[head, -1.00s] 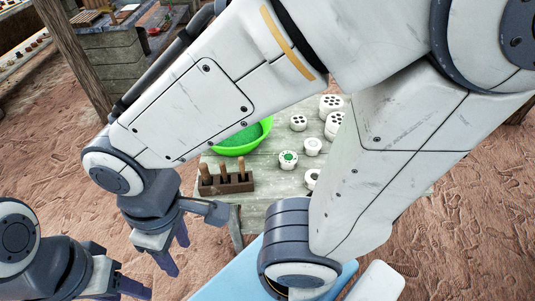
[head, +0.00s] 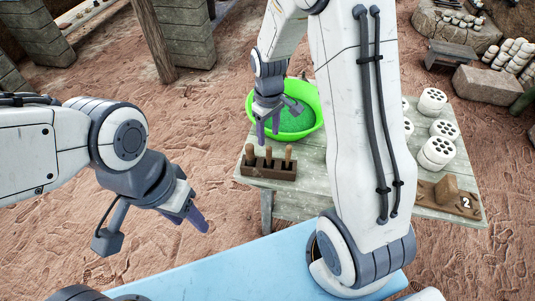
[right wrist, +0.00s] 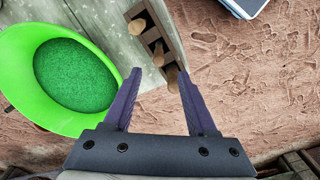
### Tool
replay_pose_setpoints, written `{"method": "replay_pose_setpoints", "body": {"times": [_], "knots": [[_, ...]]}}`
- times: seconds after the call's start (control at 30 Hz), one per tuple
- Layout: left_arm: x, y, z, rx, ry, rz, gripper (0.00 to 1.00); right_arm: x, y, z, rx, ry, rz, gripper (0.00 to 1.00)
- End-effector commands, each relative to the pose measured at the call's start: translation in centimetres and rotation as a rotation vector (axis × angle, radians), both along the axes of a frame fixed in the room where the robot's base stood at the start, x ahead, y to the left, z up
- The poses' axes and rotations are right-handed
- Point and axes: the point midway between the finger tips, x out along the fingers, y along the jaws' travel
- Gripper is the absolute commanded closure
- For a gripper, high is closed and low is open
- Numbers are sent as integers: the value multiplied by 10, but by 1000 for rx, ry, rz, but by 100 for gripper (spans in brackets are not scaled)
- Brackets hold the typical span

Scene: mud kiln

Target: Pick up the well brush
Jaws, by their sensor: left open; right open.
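A dark wooden rack (head: 268,171) stands at the near left corner of the table. Three brown handles stand upright in it: a left handle (head: 249,152), a middle handle (head: 267,155) and a right handle (head: 288,154). Which one is the well brush I cannot tell; their lower ends are hidden. My right gripper (head: 269,126) is open and empty above and behind the rack. In the right wrist view its fingers (right wrist: 158,75) point at the rack, with the nearest handle (right wrist: 172,78) by the right fingertip. My left gripper (head: 195,214) is open, left of the table.
A bright green basin (head: 300,134) with green contents stands right behind the rack. White cylinders with holes (head: 437,153) and a brown block marked 2 (head: 440,196) are on the right of the wooden table (head: 300,195). My right arm hides the table's middle.

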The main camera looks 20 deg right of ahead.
Motion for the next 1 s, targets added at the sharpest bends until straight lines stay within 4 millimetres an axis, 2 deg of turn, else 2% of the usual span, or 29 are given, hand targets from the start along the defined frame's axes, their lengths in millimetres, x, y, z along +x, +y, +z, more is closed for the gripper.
{"method": "replay_pose_setpoints", "body": {"times": [0.23,0.53,0.8,1.0], "knots": [[0,0,2,0,0,0,50,2,-4,-40,0,5,-1,43],[0,0,6,0,0,0,50,1,-2,-65,0,5,-1,43],[0,0,12,0,0,0,50,1,-2,-101,0,5,-2,43],[0,0,12,0,0,0,50,2,-2,-107,0,1,-2,43]]}}
